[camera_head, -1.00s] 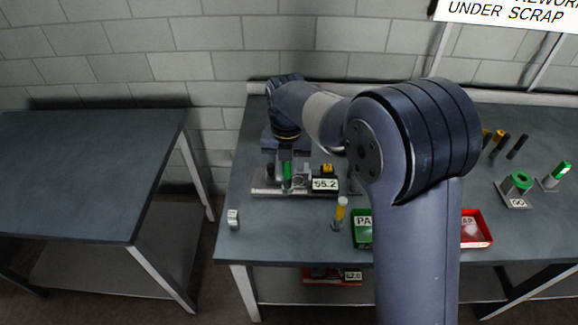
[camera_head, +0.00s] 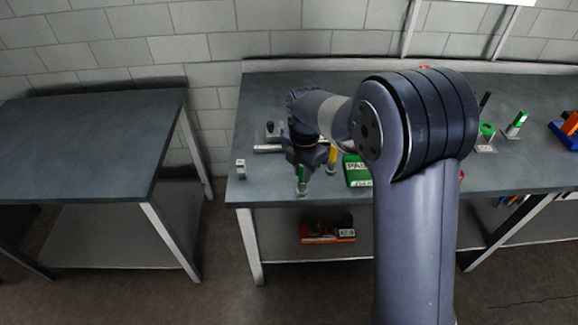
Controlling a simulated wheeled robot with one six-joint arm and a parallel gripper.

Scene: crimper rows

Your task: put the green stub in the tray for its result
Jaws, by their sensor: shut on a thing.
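My gripper (camera_head: 304,160) is shut on the green stub (camera_head: 302,174) and points down near the front edge of the workbench, at its left part. The stub hangs upright below the jaws; whether its lower end touches the bench is hard to tell. The green tray (camera_head: 358,183), with a label starting "PA", sits just right of the stub, partly hidden by my arm. The red tray is almost wholly hidden behind my arm; a small red bit shows at its right side. The measuring fixture (camera_head: 267,147) stands behind my gripper, its display hidden.
A yellow-topped piece (camera_head: 333,154) stands between my gripper and the green tray. A small grey block (camera_head: 240,169) stands at the bench's left. A green ring gauge (camera_head: 487,130), a green-and-white piece (camera_head: 518,123) and a blue holder (camera_head: 568,137) are at right. The left table (camera_head: 80,140) is bare.

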